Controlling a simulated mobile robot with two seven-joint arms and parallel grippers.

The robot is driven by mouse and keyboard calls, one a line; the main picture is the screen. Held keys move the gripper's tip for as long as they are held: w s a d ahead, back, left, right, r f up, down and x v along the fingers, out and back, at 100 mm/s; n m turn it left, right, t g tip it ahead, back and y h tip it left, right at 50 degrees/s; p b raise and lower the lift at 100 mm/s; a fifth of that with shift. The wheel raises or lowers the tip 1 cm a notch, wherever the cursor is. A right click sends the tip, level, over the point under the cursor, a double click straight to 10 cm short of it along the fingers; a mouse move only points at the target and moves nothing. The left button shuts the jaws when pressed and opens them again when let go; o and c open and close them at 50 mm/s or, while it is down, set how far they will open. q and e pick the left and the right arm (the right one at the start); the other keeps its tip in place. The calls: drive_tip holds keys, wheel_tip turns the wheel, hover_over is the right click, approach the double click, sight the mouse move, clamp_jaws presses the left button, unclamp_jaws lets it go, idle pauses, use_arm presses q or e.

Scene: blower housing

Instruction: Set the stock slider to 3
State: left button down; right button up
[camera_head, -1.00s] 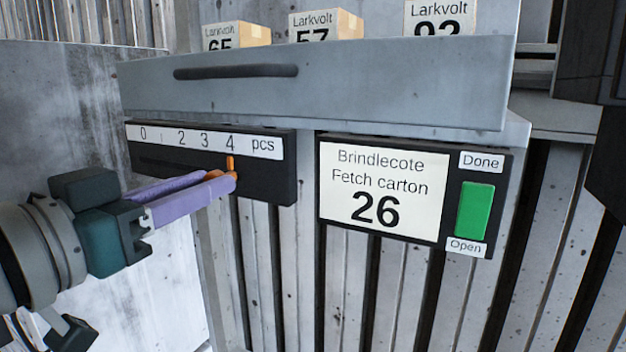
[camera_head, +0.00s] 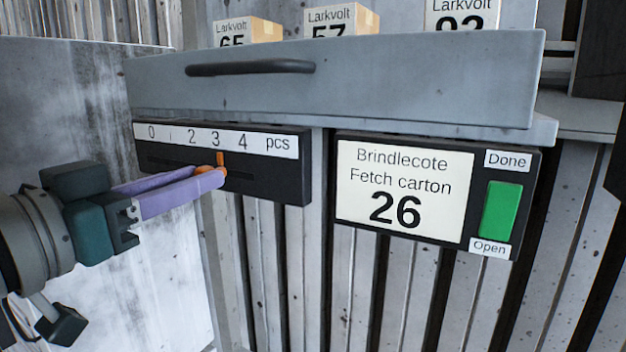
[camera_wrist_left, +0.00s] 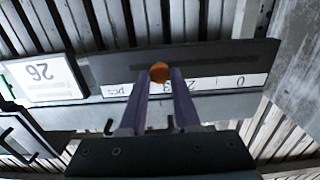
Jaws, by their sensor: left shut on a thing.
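The stock slider is a black panel (camera_head: 268,184) under the shelf front, with a white scale strip (camera_head: 228,139) reading 0 to 4 and "pcs". Its orange knob (camera_head: 220,159) has its pointer just under the 3. My left gripper (camera_head: 216,176) has purple fingers shut on the knob. In the left wrist view the round orange knob (camera_wrist_left: 159,71) sits between the fingertips (camera_wrist_left: 160,75), and the scale appears upside down. The fingers hide part of the slot and scale there. My right gripper is not in view.
A sign (camera_head: 404,190) reads "Brindlecote Fetch carton 26". Beside it is a green switch (camera_head: 501,211) between "Done" and "Open" labels. Above is a grey drawer front (camera_head: 400,85) with a dark handle (camera_head: 250,68). Larkvolt cartons (camera_head: 342,20) stand behind it.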

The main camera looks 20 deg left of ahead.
use_arm(q)
drive_tip(key=shift+a, duration=0.4)
drive_tip(key=c, duration=0.6)
unclamp_jaws()
